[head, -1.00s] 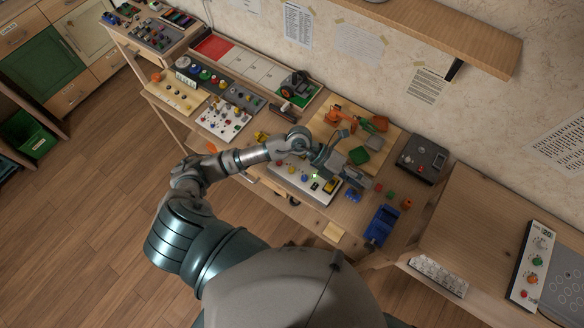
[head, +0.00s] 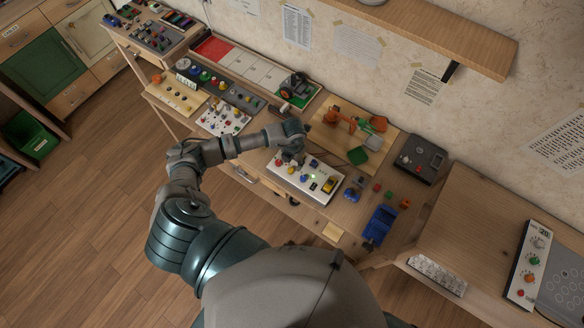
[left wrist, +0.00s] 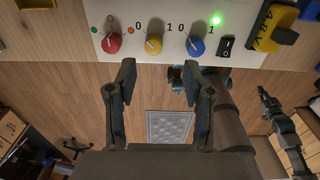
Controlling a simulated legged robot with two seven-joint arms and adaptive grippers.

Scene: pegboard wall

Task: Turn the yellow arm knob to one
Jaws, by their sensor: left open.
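The yellow knob (left wrist: 153,45) is on a white panel (left wrist: 85,6) between a red knob (left wrist: 112,43) and a blue knob (left wrist: 196,46). A 0 is printed at its upper left and a 1 at its upper right; I cannot tell clearly where its pointer stands. My left gripper (left wrist: 163,72) is open and empty, its two fingers apart below the knob row in the left wrist view. In the head view my left gripper (head: 290,158) hangs over the left part of the white panel (head: 316,196) and hides some of it.
A black switch (left wrist: 226,47) and a lit green lamp (left wrist: 216,20) are right of the blue knob. A yellow 48 V block (left wrist: 268,28) stands at the panel's right. A blue clamp-like part (head: 379,224) and small coloured pieces lie right of the panel.

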